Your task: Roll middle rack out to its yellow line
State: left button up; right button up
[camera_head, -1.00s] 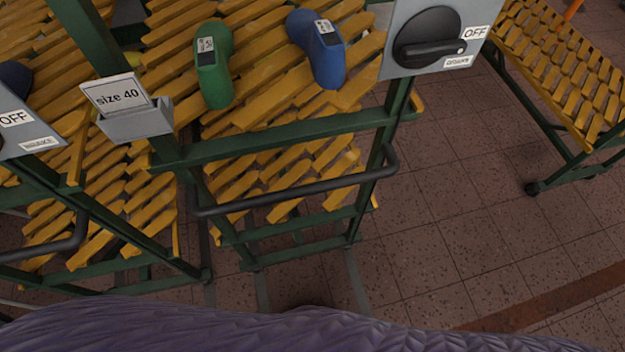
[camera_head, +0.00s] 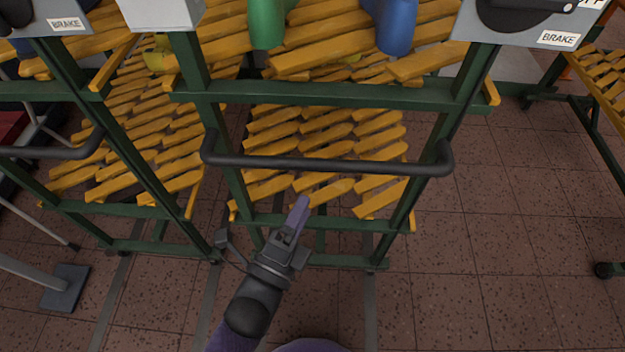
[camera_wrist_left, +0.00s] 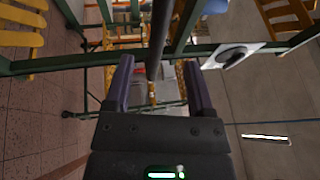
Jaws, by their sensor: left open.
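The middle rack (camera_head: 335,95) has a dark green frame and yellow slatted shelves. Its black handle bar (camera_head: 325,165) runs across the front. My left gripper (camera_head: 300,213) is below the bar in the head view, pointing up toward the rack. In the left wrist view the gripper (camera_wrist_left: 160,78) is open, and the dark handle bar (camera_wrist_left: 158,42) lines up with the gap between its fingers. The bar seems to lie beyond the fingertips; I cannot tell the exact distance. No yellow line is visible on the floor. My right gripper is not in view.
A similar rack (camera_head: 105,205) stands close on the left, with its own handle (camera_head: 55,152). Another rack (camera_head: 600,75) is at the far right. Green and blue shoe lasts (camera_head: 267,22) (camera_head: 397,25) stand on the middle rack. Tiled floor (camera_head: 490,230) is clear at the right.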

aim_at(323, 169)
pick_arm(q)
jog(key=b+x, duration=0.1)
jog(key=x, duration=0.7)
jog(key=shift+w+d+b, duration=0.15)
jog(key=shift+w+b, duration=0.2)
jog(key=shift+w+d, duration=0.1)
jog(key=shift+w, duration=0.15)
jog(key=shift+w+r, duration=0.1)
jog(key=c, duration=0.9)
grip_shut()
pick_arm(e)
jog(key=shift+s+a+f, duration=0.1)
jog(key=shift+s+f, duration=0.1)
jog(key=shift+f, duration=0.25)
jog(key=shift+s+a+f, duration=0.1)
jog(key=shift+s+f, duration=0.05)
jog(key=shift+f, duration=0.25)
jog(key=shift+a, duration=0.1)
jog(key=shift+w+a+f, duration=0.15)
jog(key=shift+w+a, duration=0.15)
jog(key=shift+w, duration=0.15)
